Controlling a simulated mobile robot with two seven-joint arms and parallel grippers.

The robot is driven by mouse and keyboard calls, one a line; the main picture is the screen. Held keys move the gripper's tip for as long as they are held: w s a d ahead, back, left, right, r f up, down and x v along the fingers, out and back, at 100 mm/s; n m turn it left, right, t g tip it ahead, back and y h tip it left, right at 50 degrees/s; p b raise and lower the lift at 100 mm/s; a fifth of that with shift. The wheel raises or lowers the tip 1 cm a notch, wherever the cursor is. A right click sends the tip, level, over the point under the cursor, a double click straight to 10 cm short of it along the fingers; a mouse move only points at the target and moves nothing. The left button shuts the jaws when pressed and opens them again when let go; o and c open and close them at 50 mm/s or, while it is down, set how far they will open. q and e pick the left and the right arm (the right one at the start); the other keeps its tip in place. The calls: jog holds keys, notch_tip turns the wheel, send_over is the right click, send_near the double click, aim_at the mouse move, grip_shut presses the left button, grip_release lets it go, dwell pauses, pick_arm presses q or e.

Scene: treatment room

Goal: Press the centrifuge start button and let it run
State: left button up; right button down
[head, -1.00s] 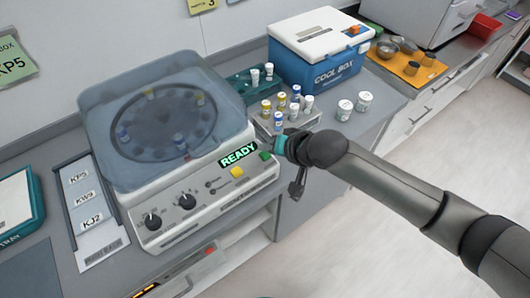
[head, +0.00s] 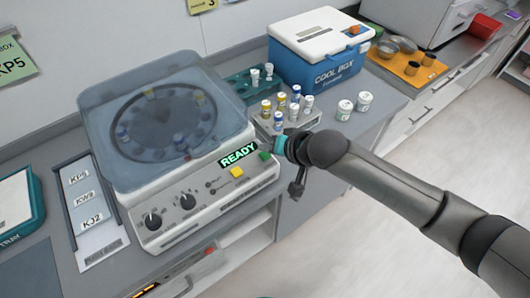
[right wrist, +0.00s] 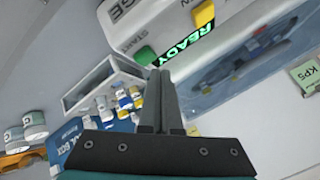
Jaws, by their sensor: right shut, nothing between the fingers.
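The centrifuge (head: 165,222) stands on the counter with its clear bluish lid (head: 160,105) down. Several tubes show in the rotor under the lid. Its display (head: 238,155) reads READY in green. The green start button (head: 265,155) is at the right end of the front panel, with a yellow button (head: 237,172) to its left. My right gripper (head: 275,147) is by the green button, its fingers largely hidden in the head view. In the right wrist view the gripper (right wrist: 160,85) is shut and empty, its tips close to the green button (right wrist: 146,55); contact cannot be told. My left gripper is not in view.
A rack (head: 312,121) of capped vials stands right behind my right gripper. Two white jars (head: 345,109) and a blue cool box (head: 320,50) are beyond it. A label board (head: 100,240) lies left of the centrifuge. The floor at right is clear.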

jog(key=shift+f, duration=0.15)
jog(key=shift+f, duration=0.3)
